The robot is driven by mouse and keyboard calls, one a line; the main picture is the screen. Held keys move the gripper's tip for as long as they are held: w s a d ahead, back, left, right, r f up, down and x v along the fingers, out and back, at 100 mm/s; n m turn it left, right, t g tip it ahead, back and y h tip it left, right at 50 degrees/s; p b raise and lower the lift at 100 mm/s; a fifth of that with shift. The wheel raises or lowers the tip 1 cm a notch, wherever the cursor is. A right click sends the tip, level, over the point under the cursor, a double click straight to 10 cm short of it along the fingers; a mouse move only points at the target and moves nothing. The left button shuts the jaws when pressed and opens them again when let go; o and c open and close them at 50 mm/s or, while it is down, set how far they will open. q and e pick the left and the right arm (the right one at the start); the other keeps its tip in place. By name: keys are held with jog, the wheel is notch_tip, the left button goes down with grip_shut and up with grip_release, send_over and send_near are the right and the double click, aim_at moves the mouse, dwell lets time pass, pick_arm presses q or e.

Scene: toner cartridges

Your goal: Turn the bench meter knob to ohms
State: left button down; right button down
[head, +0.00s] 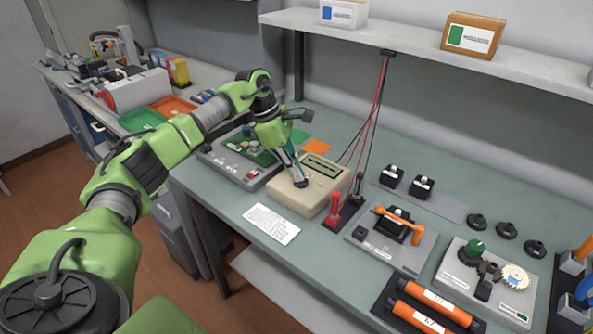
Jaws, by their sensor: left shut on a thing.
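The bench meter (300,203) is a beige box with a dark display (322,166), standing on the grey-green bench left of the red and black probes. My left gripper (300,180) points down onto the meter's top face, left of the display. It is shut on the meter's knob, which the fingers cover almost wholly. The knob's pointer and the dial marks are too small or hidden to read. My right gripper is not in view.
Probe leads hang from the shelf (400,40) to a stand with a red probe (335,203) close to the meter's right. A white card (271,224) lies in front. A grey tray with a green board (232,165) is left.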

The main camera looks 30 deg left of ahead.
pick_arm(q)
jog(key=c, duration=2.2)
grip_release()
jog(key=v, duration=1.2)
jog(key=shift+a, duration=0.1)
jog(key=shift+s, duration=0.1)
